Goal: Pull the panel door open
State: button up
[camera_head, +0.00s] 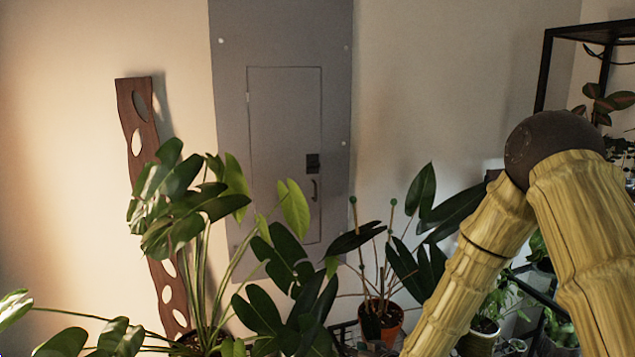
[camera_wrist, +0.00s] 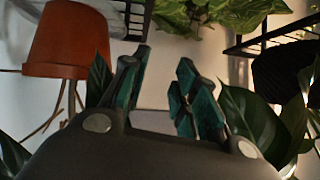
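The grey panel door (camera_head: 275,150) is set in a taller grey panel (camera_head: 230,100) on the back wall in the head view. It looks closed, flush with its frame. A dark latch (camera_head: 312,163) and a small curved handle (camera_head: 315,190) sit near its right edge. Leaves cover its lower left corner. My gripper (camera_wrist: 160,75) shows in the wrist view with its two dark teal fingers apart and nothing visible between them. I cannot make out the gripper in the head view. Neither the door nor its handle can be recognised in the wrist view.
A large leafy plant (camera_head: 180,200) stands before the panel's left side. An orange pot (camera_head: 392,325) with a plant is right of it; an orange pot (camera_wrist: 68,45) also shows upside down in the wrist view. A holed wooden board (camera_head: 147,128) leans left. A black shelf (camera_head: 545,75) stands right.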

jog(key=w+a+r+n+t+y+p, duration=0.15)
jog(key=w+r, duration=0.35)
jog(key=r, duration=0.7)
jog(key=w+a+r+t+y+p, duration=0.15)
jog(key=w+r, duration=0.35)
jog(key=r, duration=0.6)
jog(key=n+t+p, duration=0.2)
send_near(316, 193)
jog(key=shift+m+y, duration=0.25)
jog(key=shift+y, duration=0.15)
jog(key=p+x, duration=0.1)
jog(key=x, duration=0.2)
jog(key=p+x, duration=0.1)
jog(key=x, duration=0.2)
jog(key=p+x, duration=0.1)
jog(key=x, duration=0.2)
jog(key=shift+w+d+p, duration=0.2)
jog(key=shift+d+p, duration=0.05)
jog(key=shift+p, duration=0.15)
jog(key=shift+c, duration=0.4)
jog(key=shift+f, duration=0.1)
grip_shut()
